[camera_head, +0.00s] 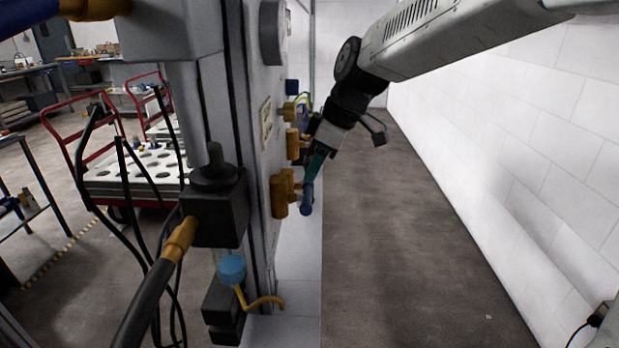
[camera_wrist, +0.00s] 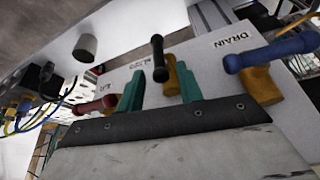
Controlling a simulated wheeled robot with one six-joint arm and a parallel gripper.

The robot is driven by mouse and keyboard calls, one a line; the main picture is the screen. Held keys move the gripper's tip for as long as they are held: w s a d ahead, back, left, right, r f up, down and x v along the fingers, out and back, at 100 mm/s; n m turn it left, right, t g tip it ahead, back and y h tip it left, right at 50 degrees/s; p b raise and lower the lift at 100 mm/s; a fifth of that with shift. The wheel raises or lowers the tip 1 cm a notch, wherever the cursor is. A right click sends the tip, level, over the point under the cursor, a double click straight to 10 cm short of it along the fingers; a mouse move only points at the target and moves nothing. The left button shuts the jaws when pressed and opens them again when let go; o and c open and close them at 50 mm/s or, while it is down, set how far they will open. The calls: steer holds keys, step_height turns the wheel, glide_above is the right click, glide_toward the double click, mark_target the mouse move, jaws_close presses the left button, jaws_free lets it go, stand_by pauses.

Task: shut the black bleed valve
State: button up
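The black bleed valve shows in the wrist view as a black lever handle (camera_wrist: 158,58) on a yellow-brown body (camera_wrist: 172,78). My gripper (camera_wrist: 161,73) is open, with its two teal fingers apart. The black handle appears in the gap between them, with clear space on both sides; I cannot tell how deep it sits. The right finger is close to the yellow-brown body. In the head view my gripper (camera_head: 317,163) is beside the panel's valve row, and the black handle cannot be made out there.
A blue-handled valve (camera_wrist: 270,50) by the DRAIN label is right of the fingers; its blue handle (camera_head: 306,198) hangs lowest in the head view. A red-handled valve (camera_wrist: 95,106) is close left. A grey knob (camera_wrist: 86,48) stands beyond. The aisle floor (camera_head: 410,240) is clear.

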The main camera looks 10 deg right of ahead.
steer(key=shift+x, duration=1.65)
jaws_close()
steer(key=shift+w+d+f+m+g, duration=0.1)
steer(key=shift+m+g, duration=0.05)
steer(key=shift+g, duration=0.55)
steer(key=shift+w+m+g, duration=0.15)
steer(key=shift+g, duration=0.55)
jaws_free()
steer(key=v, duration=0.8)
steer(key=shift+d, duration=0.15)
steer(key=shift+f, duration=0.1)
